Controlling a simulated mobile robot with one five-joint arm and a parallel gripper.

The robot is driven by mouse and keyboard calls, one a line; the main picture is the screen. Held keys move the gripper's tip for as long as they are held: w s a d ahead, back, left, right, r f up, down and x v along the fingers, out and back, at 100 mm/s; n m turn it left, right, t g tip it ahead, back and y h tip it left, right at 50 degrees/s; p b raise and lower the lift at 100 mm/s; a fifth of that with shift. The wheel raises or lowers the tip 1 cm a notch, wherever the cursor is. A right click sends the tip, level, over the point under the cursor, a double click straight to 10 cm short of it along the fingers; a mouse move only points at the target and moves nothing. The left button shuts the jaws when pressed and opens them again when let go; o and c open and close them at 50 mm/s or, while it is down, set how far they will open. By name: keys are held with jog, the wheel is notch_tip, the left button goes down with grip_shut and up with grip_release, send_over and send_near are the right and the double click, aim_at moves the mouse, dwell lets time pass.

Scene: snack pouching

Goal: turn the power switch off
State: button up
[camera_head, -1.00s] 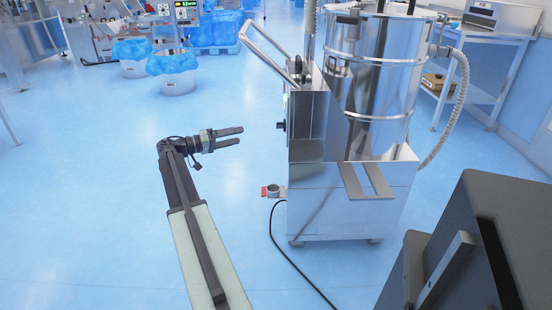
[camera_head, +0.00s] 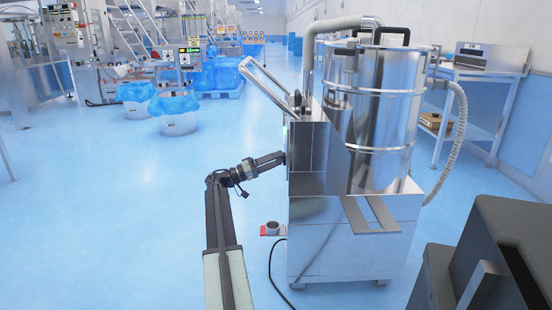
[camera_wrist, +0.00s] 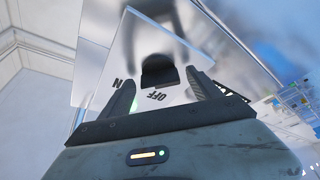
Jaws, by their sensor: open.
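The power switch is a black rotary knob (camera_wrist: 158,70) on a pale metal panel (camera_wrist: 188,42) in the wrist view. "OFF" is printed beside it, and a letter of another label shows to the left. In the head view my gripper (camera_head: 282,157) is at the left side of the shiny metal vacuum machine (camera_head: 310,205), where the switch is hidden. In the wrist view my gripper (camera_wrist: 159,82) is open, with one finger on each side of the knob. I cannot tell whether the fingers touch it.
The machine's push handle (camera_head: 265,78) rises above my gripper. A red and grey fitting (camera_head: 271,229) and a black cable (camera_head: 272,262) are low at its left. Blue-covered bins (camera_head: 175,105) stand farther back. The floor to the left is clear.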

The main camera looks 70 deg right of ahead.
jog(key=shift+s+d+r, duration=0.1)
jog(key=shift+s+d, duration=0.1)
jog(key=shift+s, duration=0.05)
jog(key=c, duration=1.4)
jog(key=shift+n, duration=0.3)
jog(key=n+t+p, duration=0.1)
jog(key=n+p, duration=0.1)
jog(key=n, duration=0.1)
jog(key=shift+a+r+t, duration=0.1)
jog(key=shift+r+t, duration=0.1)
jog(key=shift+t, duration=0.2)
jog(key=n+t+p, duration=0.2)
jog(key=n+p, duration=0.2)
jog(key=n, duration=0.1)
jog(key=shift+n+p, duration=0.35)
jog(key=shift+n, duration=0.05)
jog(key=n+t+y+p, duration=0.1)
jog(key=n+y+p, duration=0.1)
jog(key=n+p, duration=0.2)
jog(key=shift+n, duration=0.3)
jog(key=shift+f+n+t+y+p, duration=0.15)
jog(key=shift+n+t+y+p, duration=0.15)
jog(key=shift+n+y+p, duration=0.75)
jog(key=shift+o, duration=0.2)
jog(key=shift+n, duration=0.55)
